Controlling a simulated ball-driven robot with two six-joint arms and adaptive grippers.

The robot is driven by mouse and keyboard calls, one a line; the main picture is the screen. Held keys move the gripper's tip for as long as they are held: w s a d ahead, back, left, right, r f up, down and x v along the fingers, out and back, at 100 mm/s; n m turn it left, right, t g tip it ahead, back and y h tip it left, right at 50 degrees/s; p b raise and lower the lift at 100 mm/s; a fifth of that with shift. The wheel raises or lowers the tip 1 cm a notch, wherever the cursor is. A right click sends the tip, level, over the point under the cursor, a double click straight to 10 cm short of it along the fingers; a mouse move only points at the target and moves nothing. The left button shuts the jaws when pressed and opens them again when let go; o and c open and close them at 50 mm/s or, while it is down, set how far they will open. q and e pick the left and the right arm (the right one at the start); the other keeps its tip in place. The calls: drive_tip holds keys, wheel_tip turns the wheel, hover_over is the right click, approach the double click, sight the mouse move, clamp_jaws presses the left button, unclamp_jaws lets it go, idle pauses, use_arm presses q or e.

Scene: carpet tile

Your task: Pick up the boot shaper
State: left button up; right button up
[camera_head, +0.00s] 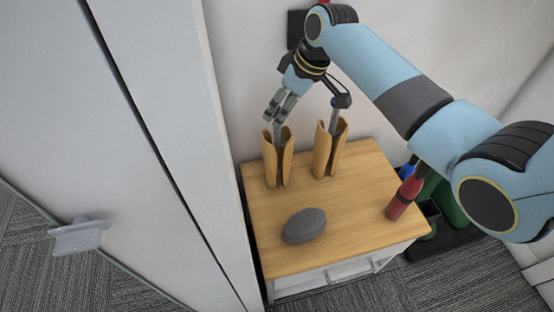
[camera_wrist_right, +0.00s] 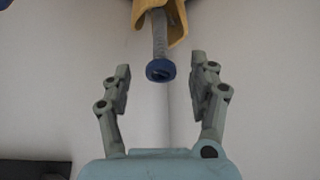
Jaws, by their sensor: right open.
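The boot shaper is a split wooden form with a metal rod; a pair stands upright on the wooden-topped stand. The left piece (camera_head: 270,163) and the right piece (camera_head: 322,152) are side by side at the back. My right gripper (camera_head: 277,115) is open just above the left piece, its fingers over that piece's rod. In the right wrist view, my open fingers (camera_wrist_right: 161,82) stand either side of a grey rod (camera_wrist_right: 159,35) with a blue end knob (camera_wrist_right: 160,69), with wood (camera_wrist_right: 172,22) above. Gaps show between fingers and knob. My left gripper is not in view.
A dark grey oval object (camera_head: 304,226) lies at the stand's (camera_head: 350,228) front. A red bottle (camera_head: 405,198) stands at its right edge, near my right arm. Green items (camera_head: 449,200) are beyond. A tall white panel with a handle (camera_head: 78,236) closes the left side; the wall is behind.

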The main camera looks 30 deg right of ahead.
drive_tip(key=b+x, duration=0.1)
drive_tip(key=x, duration=0.3)
drive_tip(key=shift+a, duration=0.1)
clamp_jaws()
idle(0.3)
